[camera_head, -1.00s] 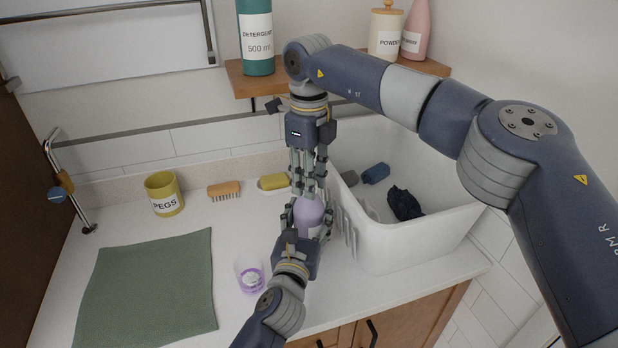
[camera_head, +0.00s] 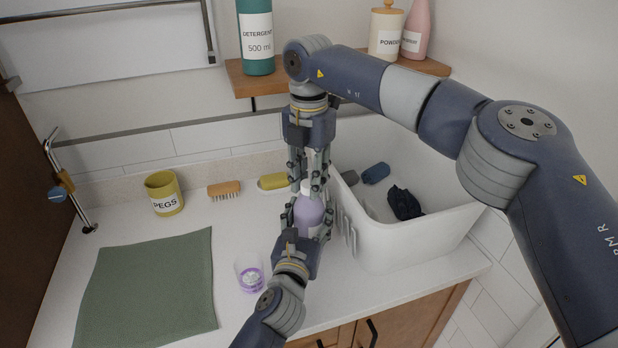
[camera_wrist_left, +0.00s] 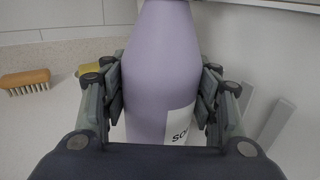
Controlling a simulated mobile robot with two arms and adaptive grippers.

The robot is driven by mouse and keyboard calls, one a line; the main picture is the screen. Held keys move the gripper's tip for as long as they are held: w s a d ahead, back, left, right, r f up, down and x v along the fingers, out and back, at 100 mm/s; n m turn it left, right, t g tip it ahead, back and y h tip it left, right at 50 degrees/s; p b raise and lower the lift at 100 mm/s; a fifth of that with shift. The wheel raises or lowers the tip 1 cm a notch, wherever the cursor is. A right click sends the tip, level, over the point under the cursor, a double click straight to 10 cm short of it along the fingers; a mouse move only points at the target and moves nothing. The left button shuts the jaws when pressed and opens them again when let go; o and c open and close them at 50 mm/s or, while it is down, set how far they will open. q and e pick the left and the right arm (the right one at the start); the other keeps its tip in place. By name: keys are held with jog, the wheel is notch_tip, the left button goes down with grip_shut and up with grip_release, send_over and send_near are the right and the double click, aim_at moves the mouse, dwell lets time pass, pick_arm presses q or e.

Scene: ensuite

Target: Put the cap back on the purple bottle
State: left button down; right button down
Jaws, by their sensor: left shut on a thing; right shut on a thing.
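My right gripper (camera_head: 309,184) points straight down above the bottle and is shut on the white cap (camera_head: 307,188). The cap is in line with the bottle's neck and looks to be at its top. Fingers partly hide the joint, so I cannot tell whether it is fully seated. The left wrist view cuts off the bottle's top.
The white sink (camera_head: 385,250) is close on the right, with dark cloth (camera_head: 404,203) inside. A clear cup (camera_head: 249,274) stands left of the bottle. A brush (camera_head: 224,189), soap dish (camera_head: 272,182) and pegs pot (camera_head: 164,193) are behind. A green mat (camera_head: 150,285) lies left.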

jog(key=m, duration=0.2)
jog(key=shift+m, duration=0.4)
jog(key=c, duration=1.3)
grip_release()
jog(key=shift+r, duration=2.3)
jog(key=shift+n, duration=0.3)
jog(key=shift+c, duration=0.2)
